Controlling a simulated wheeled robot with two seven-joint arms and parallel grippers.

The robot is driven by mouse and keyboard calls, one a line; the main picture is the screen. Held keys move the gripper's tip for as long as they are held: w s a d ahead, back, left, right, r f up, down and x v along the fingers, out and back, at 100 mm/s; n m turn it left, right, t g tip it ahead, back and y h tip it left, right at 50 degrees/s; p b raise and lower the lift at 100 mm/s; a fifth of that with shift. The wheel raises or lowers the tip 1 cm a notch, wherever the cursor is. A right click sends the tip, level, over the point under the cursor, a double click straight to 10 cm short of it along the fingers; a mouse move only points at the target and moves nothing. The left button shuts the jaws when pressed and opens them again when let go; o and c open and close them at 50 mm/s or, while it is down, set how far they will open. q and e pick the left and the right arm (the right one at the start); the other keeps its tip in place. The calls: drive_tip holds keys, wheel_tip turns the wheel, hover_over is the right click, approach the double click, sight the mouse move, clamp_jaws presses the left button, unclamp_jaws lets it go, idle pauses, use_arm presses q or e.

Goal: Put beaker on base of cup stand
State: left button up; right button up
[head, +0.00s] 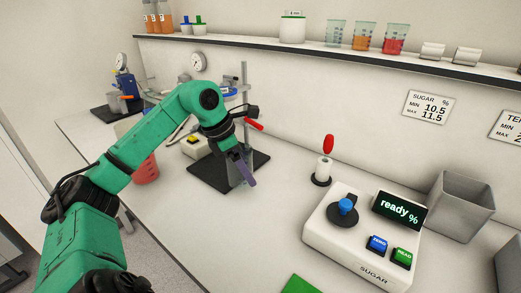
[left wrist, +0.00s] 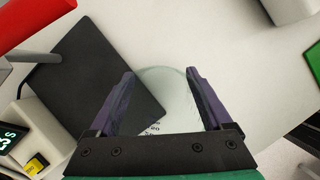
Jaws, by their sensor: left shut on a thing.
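My left gripper (head: 243,168) is shut on a clear glass beaker, pointing down near the cup stand. In the left wrist view the beaker (left wrist: 166,100) sits between the purple fingers (left wrist: 160,78), with dark markings on its wall. In the head view the gripper hides most or all of it. The stand's flat black base (head: 208,176) lies on the bench; it also shows in the left wrist view (left wrist: 80,70), its corner overlapping the beaker's left side. I cannot tell whether the beaker touches the base. The stand's grey rod (head: 244,75) rises behind my gripper. My right gripper is not in view.
A red-handled clamp (head: 255,124) sticks out from the stand near my wrist. A white device with a yellow button (head: 193,140) is left of the base. A sugar meter (head: 350,245) and red-topped white holder (head: 325,165) stand right. Bench between is clear.

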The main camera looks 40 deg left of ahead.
sight(265, 185)
use_arm(q)
drive_tip(key=w+d+p, duration=0.1)
drive_tip(key=p, duration=0.1)
drive_tip(key=w+d+r+p, duration=0.1)
drive_tip(key=w+p, duration=0.1)
drive_tip(key=p, duration=0.1)
drive_tip(key=shift+w+d, duration=0.25)
drive_tip(key=shift+d, duration=0.05)
wheel_tip(265, 185, down, 5)
drive_tip(key=b, duration=0.4)
drive_tip(key=shift+s, duration=0.1)
drive_tip(key=shift+a+r, duration=0.1)
drive_tip(key=shift+r, duration=0.1)
drive_tip(key=shift+f, duration=0.2)
drive_tip(key=o, duration=1.2)
drive_tip(key=shift+r, duration=0.15)
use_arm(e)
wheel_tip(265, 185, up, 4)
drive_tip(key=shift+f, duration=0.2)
